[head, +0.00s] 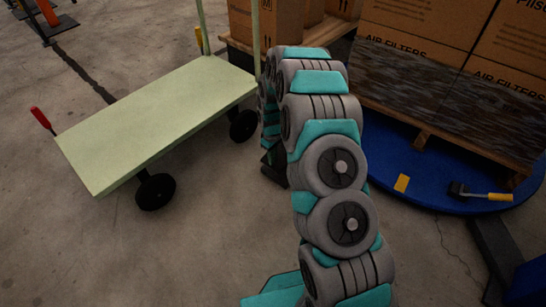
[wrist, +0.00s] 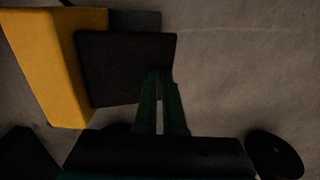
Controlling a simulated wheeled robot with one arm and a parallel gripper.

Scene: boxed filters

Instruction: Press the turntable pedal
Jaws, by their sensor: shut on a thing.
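In the wrist view, a flat black plate (wrist: 125,65) juts out beside a yellow block (wrist: 50,60); they look like the pedal and its housing. My gripper (wrist: 162,72) has its two green fingers close together, with a narrow gap between them. The fingertips overlap the plate's right side, and the grip is shut on it. In the head view, my arm bends over and down to the floor between the cart and the turntable. It hides the fingertips and the pedal there. The blue turntable (head: 385,150) carries a loaded pallet.
A pale green cart (head: 155,115) with black wheels and a red-tipped lever (head: 41,118) stands at left. Air filter boxes (head: 420,35) stand on the turntable's pallet. A black piece with a yellow handle (head: 485,195) is at the turntable's right front. Floor at lower left is clear.

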